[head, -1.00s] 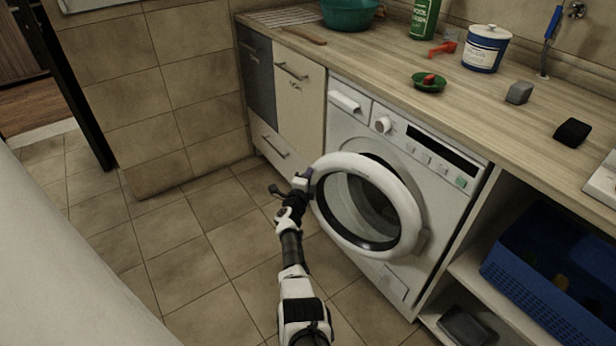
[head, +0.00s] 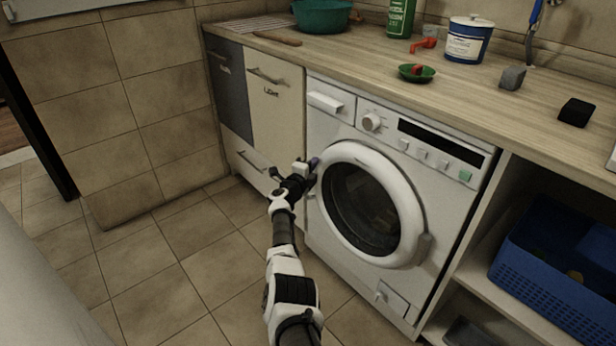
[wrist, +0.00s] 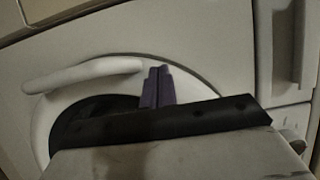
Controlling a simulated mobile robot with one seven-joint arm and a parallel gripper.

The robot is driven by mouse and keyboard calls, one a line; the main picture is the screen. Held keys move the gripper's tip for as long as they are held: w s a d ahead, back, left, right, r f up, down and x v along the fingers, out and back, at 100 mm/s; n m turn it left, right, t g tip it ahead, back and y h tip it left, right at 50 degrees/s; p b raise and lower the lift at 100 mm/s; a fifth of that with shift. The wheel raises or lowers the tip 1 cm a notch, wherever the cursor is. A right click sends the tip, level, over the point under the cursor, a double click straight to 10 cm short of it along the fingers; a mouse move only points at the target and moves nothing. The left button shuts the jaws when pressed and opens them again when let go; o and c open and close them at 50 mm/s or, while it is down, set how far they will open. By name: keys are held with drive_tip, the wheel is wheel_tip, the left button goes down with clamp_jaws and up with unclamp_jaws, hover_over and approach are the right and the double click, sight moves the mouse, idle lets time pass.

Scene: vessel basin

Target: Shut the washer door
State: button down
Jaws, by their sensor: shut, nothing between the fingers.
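The white front-loading washer (head: 440,178) stands under the counter. Its round door (head: 408,190), a white ring around dark glass, sits close to the washer front in the head view; I cannot tell if it is latched. My gripper (head: 315,163) is shut and empty, its fingertips at the left edge of the door ring. In the wrist view the purple fingers (wrist: 157,88) are together in front of the door ring (wrist: 200,82). Whether they touch it is unclear. My wrist hides the lower part of the door in that view.
Drawers and a cabinet (head: 270,110) stand left of the washer. An open shelf with a blue basket (head: 545,290) is at the right. The counter (head: 450,95) holds a green bowl (head: 322,14), a blue-and-white tin (head: 466,42) and small items. Tiled floor is clear at the left.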

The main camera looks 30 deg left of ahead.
drive_tip(key=shift+w+d+b, duration=0.1)
drive_tip(key=shift+w+b, duration=0.4)
drive_tip(key=shift+w, duration=0.1)
drive_tip(key=shift+r, duration=0.1)
